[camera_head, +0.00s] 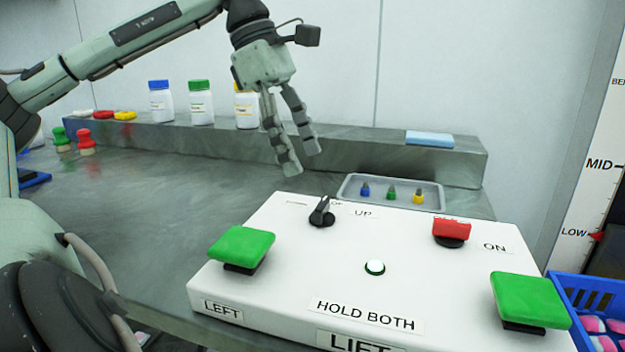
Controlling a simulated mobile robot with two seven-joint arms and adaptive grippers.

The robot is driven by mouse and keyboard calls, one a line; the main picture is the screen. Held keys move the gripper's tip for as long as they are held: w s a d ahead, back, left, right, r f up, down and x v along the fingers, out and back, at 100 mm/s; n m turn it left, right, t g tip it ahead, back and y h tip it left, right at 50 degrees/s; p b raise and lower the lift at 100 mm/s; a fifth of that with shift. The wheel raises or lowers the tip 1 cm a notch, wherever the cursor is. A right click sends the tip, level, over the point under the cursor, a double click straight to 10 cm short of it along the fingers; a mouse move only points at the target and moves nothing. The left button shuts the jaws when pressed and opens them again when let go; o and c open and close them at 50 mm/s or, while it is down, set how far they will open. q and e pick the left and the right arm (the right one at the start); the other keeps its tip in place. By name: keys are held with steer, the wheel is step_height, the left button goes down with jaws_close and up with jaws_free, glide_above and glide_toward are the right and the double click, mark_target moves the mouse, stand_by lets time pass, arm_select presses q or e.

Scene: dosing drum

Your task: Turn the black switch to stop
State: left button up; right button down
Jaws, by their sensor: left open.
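The black switch (321,212) is a small knob near the back left of a white control box (305,250). Its handle points away from me, slightly to the right. A label reading UP is to its right; the lettering to its left and behind it is too small or hidden to read. My left gripper (301,163) hangs above and behind the switch, fingers pointing down, open and empty. It is apart from the switch. My right gripper is out of view.
The box also carries a left green button (242,247), a right green button (529,300), a red switch (451,230) by ON, and a lit lamp (375,267). Behind it are a grey tray (350,190) of small coloured pieces and a ledge (360,148) with bottles.

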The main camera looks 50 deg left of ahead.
arm_select(q)
steer(key=shift+v, duration=2.1)
